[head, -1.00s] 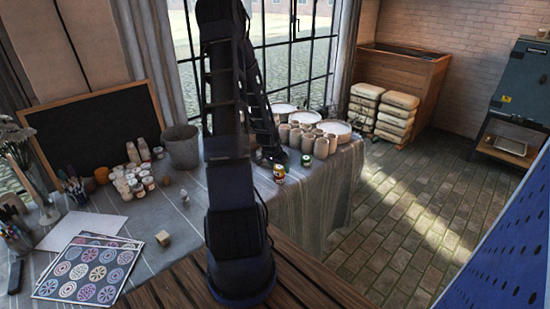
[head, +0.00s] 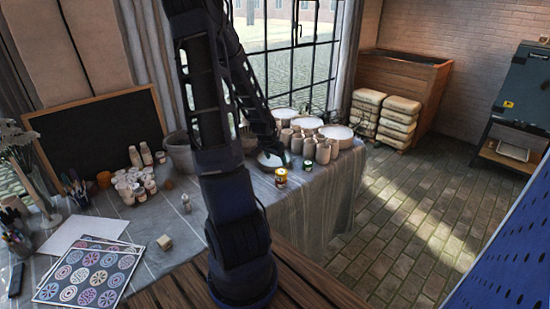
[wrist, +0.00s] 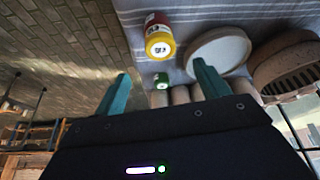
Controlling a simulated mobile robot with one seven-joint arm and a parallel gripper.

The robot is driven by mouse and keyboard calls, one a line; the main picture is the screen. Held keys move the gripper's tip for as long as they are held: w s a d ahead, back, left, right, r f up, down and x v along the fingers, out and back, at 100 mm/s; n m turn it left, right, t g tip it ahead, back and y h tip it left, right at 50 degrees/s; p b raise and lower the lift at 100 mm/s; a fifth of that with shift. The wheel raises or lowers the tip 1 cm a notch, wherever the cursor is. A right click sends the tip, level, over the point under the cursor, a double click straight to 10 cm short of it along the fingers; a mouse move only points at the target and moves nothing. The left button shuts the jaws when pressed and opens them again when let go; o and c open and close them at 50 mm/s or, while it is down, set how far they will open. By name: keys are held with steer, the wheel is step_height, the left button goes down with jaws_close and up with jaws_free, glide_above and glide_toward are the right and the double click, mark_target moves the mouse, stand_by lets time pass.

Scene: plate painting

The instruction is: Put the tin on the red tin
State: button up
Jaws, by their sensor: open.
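A small tin with a red label and a yellow rim (head: 281,178) stands on the cloth-covered table near its right edge. It also shows in the wrist view (wrist: 160,40), beyond my fingertips. A smaller green tin (head: 307,164) stands a little farther right; in the wrist view the green tin (wrist: 160,80) appears between my fingers. My gripper (wrist: 161,70) is open, with nothing held between its teal fingers. In the head view the arm reaches over the back of the table, and its fingers cannot be made out there.
A pale round dish (wrist: 218,50) lies beside the red tin. Beige cups (head: 322,153) and white round plates (head: 335,132) crowd the table behind the tins. A grey bucket (head: 180,155) stands left of my arm. The cloth in front of the tins (head: 310,195) is clear.

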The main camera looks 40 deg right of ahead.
steer(key=shift+a+r, duration=0.15)
steer(key=shift+r, duration=0.15)
steer(key=w+a+r+n+t+y, duration=0.2)
steer(key=w+a+r+n, duration=0.15)
steer(key=a+r, duration=0.7)
steer(key=w+a+r+n+t+y, duration=0.15)
steer(key=w+a+r+n, duration=0.35)
steer(key=a, duration=1)
steer(key=s+a+r+n, duration=0.4)
steer(key=s+a+r, duration=0.2)
steer(key=s+a, duration=0.2)
steer(key=s+a+r+n+y, duration=0.1)
steer(key=s+a+r+n, duration=0.2)
steer(key=s+a+r, duration=0.4)
steer(key=shift+s+a+n, duration=0.35)
steer(key=shift+s+a, duration=0.25)
steer(key=shift+a, duration=0.6)
